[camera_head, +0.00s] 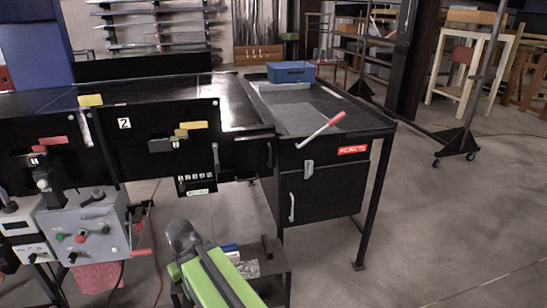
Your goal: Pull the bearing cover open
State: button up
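The frame does not show for certain which part is the bearing cover. A black box-like unit with a front panel (325,192) stands at the right end of the conveyor. The panel looks closed and has a pale upright handle (292,207) at its left. A grey latch-like part (309,169) sits above it, near a red label (353,150). A lever with a red grip (337,118) slants up over the unit's top edge. A dark handle (269,155) is on the narrow panel to the left.
A blue bin (291,72) stands on the table's back part. A grey control box (86,229) with knobs is at the left, and a small dark stand (268,262) is in front. Open concrete floor (450,215) lies to the right.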

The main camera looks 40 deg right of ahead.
aim_at(258, 150)
jog(key=z, duration=0.15)
jog(key=i, duration=1)
jog(key=u, duration=0.1)
